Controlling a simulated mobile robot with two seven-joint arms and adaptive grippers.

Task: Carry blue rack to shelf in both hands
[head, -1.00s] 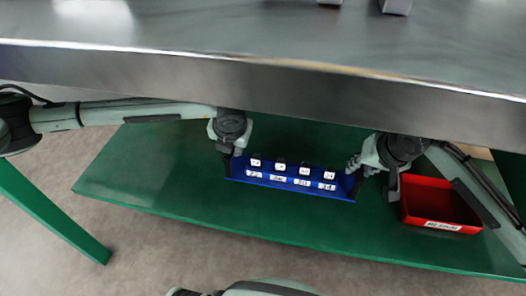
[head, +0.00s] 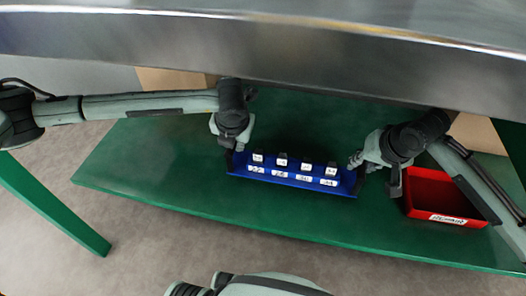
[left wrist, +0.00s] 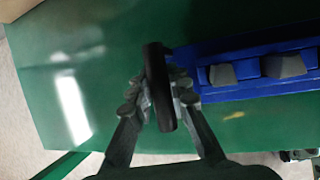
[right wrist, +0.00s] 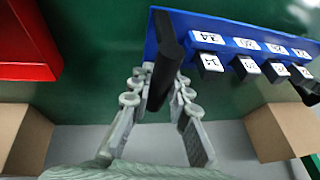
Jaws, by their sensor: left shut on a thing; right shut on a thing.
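The blue rack (head: 291,182) carries a row of dark blocks with white labels and has numbered labels along its front. It is over the green shelf (head: 160,165), level-looking; I cannot tell whether it touches the shelf. My left gripper (head: 231,156) is shut on the rack's left black handle, which shows upright between the fingers in the left wrist view (left wrist: 160,90). My right gripper (head: 360,176) is shut on the right black handle, also between the fingers in the right wrist view (right wrist: 160,90). The fingers hide part of each handle.
A red bin (head: 446,210) with a white label stands on the shelf, close to the right of my right gripper. A steel worktop (head: 260,55) overhangs the shelf's back. Cardboard boxes (head: 172,78) show behind the shelf. The shelf's left part is clear.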

